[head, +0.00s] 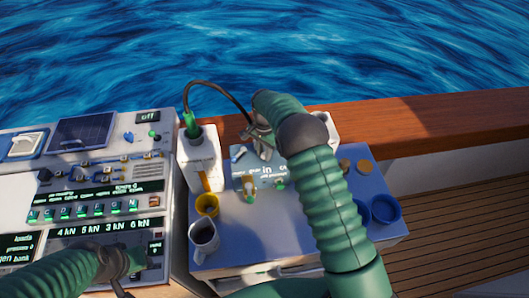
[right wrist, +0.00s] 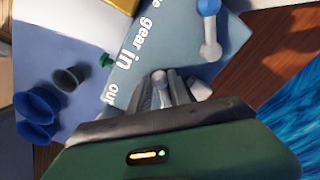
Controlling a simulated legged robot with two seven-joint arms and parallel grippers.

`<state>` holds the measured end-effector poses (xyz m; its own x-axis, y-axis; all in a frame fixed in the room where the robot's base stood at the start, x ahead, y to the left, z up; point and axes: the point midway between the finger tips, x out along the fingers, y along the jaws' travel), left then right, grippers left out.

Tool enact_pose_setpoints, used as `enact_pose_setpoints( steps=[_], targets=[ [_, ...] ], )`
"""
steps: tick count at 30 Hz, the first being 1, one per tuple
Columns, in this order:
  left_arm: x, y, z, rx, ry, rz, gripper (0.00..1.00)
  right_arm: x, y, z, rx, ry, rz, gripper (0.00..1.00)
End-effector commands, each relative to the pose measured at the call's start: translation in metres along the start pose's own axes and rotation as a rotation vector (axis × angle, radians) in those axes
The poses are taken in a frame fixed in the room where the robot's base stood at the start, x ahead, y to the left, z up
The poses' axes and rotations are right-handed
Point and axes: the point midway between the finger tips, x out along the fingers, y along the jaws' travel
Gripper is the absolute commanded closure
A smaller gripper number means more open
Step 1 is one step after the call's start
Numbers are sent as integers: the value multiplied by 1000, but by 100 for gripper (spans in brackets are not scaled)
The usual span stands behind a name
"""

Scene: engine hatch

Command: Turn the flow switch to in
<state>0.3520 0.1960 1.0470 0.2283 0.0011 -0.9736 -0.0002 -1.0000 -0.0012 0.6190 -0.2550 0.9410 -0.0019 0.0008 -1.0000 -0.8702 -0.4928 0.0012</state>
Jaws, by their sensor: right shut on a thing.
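The switch panel (head: 242,182) is a grey-blue plate with white words including "in", on the small table in the head view. In the right wrist view the plate (right wrist: 150,48) reads "gear", "in" and "out". My right gripper (right wrist: 163,88) is shut on a small grey switch handle (right wrist: 158,77) at the plate's edge, near "in" and "out". The switch's base is hidden by the fingers. In the head view the right gripper (head: 262,148) is over the far side of the panel, partly behind my arm. My left gripper (head: 122,264) is low over the console; its fingers are unclear.
A lever with a blue ball (right wrist: 209,28) stands on the plate close to my right gripper. The table holds a metal mug (head: 204,238), a yellow cup (head: 207,204) and blue cups (head: 385,209). A white box with a cable (head: 199,158) stands left. A console (head: 90,180) lies further left.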

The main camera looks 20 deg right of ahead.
Motion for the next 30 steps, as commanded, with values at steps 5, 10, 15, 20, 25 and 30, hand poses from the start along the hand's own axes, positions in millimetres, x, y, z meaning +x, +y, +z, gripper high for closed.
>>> enact_pose_setpoints(
  steps=[5, 10, 15, 20, 25, 30],
  targets=[
    [0, 0, 0, 0, 0, 0, 62, -2, -2, 0, -1, 2, -7, 100],
    [0, 0, 0, 0, 0, 0, 62, -2, -2, 0, -1, 1, -6, 62],
    [0, 0, 0, 0, 0, 0, 62, -1, -1, 0, -1, 1, -4, 55],
    [0, 0, 0, 0, 0, 0, 62, -1, -1, 0, -2, 1, -3, 55],
    [4, 0, 1, 0, 0, 0, 62, -16, -2, 0, -2, 3, -5, 55],
    [11, 0, 3, 0, 0, 0, 62, -61, -2, -1, -2, 4, -7, 55]
  ],
)
